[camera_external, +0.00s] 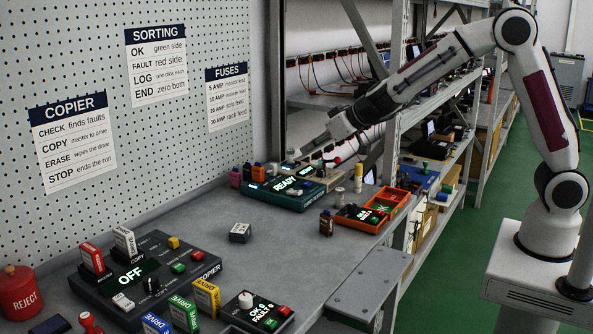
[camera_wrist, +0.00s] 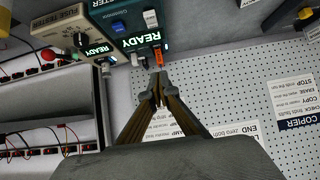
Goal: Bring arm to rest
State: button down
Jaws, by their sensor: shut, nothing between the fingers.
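My gripper (camera_external: 304,150) is at the end of my arm, which reaches left from the upper right over the back of the bench. It is in the air above the teal device whose display reads READY (camera_external: 287,183). In the wrist view my gripper (camera_wrist: 158,82) has its two fingers together, with nothing between them. The teal device shows there upside down at the top (camera_wrist: 141,41). A FUSE TESTER box with a READY display (camera_wrist: 80,33) is beside it.
A COPIER panel reading OFF (camera_external: 130,276) sits on the near bench with several DRIVE blocks. An orange tray (camera_external: 392,207) is at the right edge. A red REJECT bin (camera_external: 20,293) is at lower left. The pegboard (camera_external: 160,120) stands behind. Shelving racks (camera_external: 400,110) are close to my arm.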

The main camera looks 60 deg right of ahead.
jog(key=s+a+f+g+y, duration=0.2)
jog(key=s+a+y, duration=0.1)
jog(key=s+a, duration=0.25)
jog(key=s+a+r+g+y, duration=0.1)
jog(key=s+g+y, duration=0.15)
jog(key=s, duration=0.85)
jog(key=s+d+r+h, duration=0.2)
jog(key=s+d+r, duration=0.1)
jog(key=s+d, duration=0.6)
jog(key=s+d+r+h, duration=0.3)
jog(key=s+d, duration=0.6)
jog(key=s, duration=0.8)
jog(key=shift+s+d+r, duration=0.25)
jog(key=shift+s, duration=0.05)
jog(key=shift+h, duration=0.25)
